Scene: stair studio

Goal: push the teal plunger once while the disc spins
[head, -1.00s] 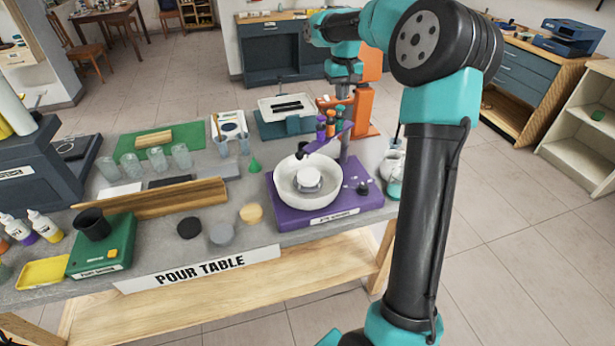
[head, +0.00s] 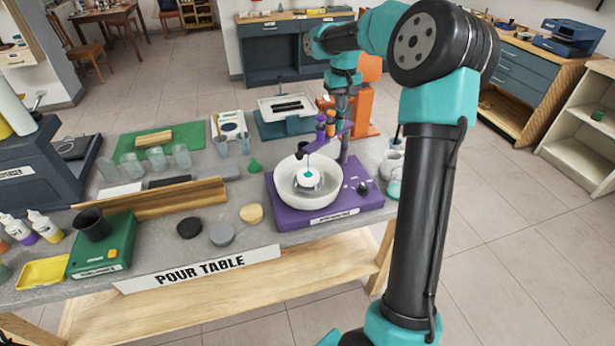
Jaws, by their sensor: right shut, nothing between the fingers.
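A spin machine with a purple base (head: 358,205) stands on the right part of the table. Its white bowl (head: 281,193) surrounds a pale disc (head: 307,183), which now carries a teal spot. A thin teal streak shows between the purple nozzle arm (head: 327,141) and the disc. Several coloured plungers stand on the nozzle arm, with an orange one (head: 331,130) clearest. My right gripper (head: 341,108) is shut and empty, pointing down over the rearmost plunger. The gripper mostly hides that plunger, so contact is hard to tell. My left gripper is out of view.
A dark knob (head: 362,188) sits on the base's right side. An orange stand (head: 367,100) rises close behind my right gripper.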

